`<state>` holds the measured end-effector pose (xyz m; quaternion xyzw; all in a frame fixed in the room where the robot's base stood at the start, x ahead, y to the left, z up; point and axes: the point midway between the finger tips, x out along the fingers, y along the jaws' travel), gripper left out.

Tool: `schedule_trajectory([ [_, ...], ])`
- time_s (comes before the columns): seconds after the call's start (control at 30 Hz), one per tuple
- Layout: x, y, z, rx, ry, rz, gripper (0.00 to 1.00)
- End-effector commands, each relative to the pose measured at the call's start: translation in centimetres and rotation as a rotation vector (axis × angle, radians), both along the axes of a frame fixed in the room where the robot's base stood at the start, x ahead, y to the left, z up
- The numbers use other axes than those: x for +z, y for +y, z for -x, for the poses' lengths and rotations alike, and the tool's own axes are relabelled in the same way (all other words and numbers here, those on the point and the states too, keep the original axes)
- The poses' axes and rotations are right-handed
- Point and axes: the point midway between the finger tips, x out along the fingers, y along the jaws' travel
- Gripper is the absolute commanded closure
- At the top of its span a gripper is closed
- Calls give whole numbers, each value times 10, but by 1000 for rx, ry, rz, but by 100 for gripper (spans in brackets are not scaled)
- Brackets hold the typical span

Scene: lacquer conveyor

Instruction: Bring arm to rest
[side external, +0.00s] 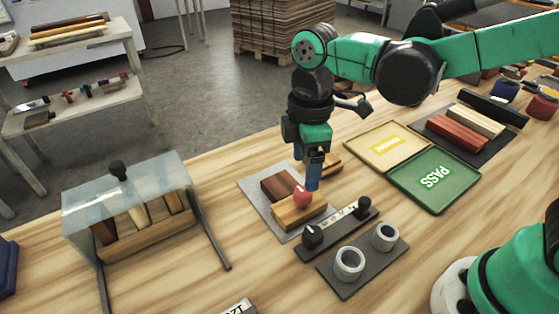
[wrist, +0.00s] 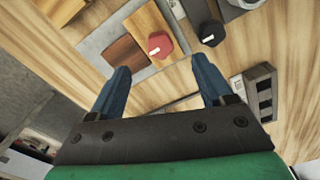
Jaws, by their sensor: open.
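My gripper (side external: 313,178) is open and empty, pointing down above the table near the middle. It also shows in the wrist view (wrist: 161,70), with its two blue fingers apart and nothing between their tips. Just below and left of it in the side view is a grey plate (side external: 262,203) with a dark brown block (side external: 279,186) and a lighter wooden block (side external: 296,214). A red knob-like piece (side external: 301,196) is at the lighter block; it also shows in the wrist view (wrist: 160,45). Whether the fingers touch anything below is unclear.
A black bar with knobs (side external: 335,232) and a dark tray with two grey cups (side external: 346,290) lie in front. An open green PASS case (side external: 435,180) lies right. A clear-covered rack (side external: 90,200) stands left. Bare wood separates the rack and plate.

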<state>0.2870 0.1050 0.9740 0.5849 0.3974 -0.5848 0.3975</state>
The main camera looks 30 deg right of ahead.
Motion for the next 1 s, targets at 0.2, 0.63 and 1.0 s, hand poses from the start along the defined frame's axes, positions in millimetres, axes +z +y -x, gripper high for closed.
schedule_trajectory([
  [0.2,0,0,0,-1,0,0,27],
  [0.63,27,-65,16,-664,-313,-164,27],
  [1.0,30,-104,30,-1141,-540,-363,27],
])
